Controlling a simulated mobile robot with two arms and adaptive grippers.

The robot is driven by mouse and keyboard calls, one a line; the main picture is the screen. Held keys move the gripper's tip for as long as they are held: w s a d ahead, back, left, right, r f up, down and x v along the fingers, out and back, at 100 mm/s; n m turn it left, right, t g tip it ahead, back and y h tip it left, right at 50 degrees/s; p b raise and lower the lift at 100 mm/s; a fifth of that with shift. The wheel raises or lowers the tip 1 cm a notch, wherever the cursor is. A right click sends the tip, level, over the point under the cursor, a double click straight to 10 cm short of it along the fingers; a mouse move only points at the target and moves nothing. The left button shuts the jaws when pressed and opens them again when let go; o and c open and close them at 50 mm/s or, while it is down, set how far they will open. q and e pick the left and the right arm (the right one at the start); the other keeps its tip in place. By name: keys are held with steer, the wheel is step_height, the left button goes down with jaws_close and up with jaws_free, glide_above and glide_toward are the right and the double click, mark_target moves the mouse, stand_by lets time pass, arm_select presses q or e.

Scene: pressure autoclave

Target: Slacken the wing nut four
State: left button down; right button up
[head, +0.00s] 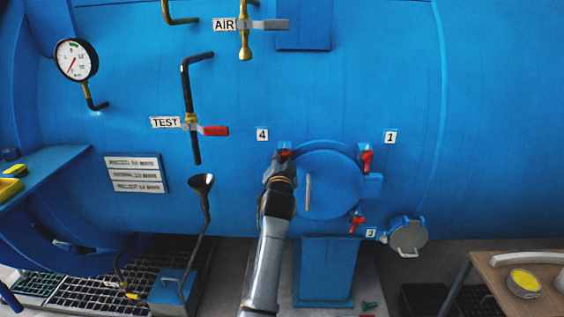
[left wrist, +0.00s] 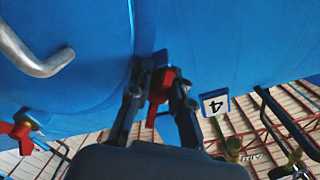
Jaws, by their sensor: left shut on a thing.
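The red wing nut four shows between the fingers in the left wrist view (left wrist: 160,84), below the label plate 4 (head: 262,134). In the head view only a little red of it shows at the upper left of the round blue door (head: 330,184). My left gripper (head: 283,160) is shut on this wing nut, one finger on each side, also in the left wrist view (left wrist: 161,90). The arm hides the door's lower left edge. My right gripper is not in view.
Red wing nuts sit at the door's upper right (head: 367,160) and lower right (head: 356,222). A grey door handle (head: 308,190) stands just right of my gripper. A red-handled TEST valve (head: 214,131) and a funnel (head: 201,182) are left. A wooden table (head: 490,271) is at lower right.

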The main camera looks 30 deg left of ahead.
arm_select(q)
steer(key=shift+f+n, duration=0.2)
steer(key=shift+n, duration=0.4)
steer(key=c, duration=1.2)
jaws_free()
steer(key=shift+r, duration=0.1)
steer(key=v, duration=0.7)
steer(key=shift+s, duration=0.25)
steer(key=shift+d, duration=0.1)
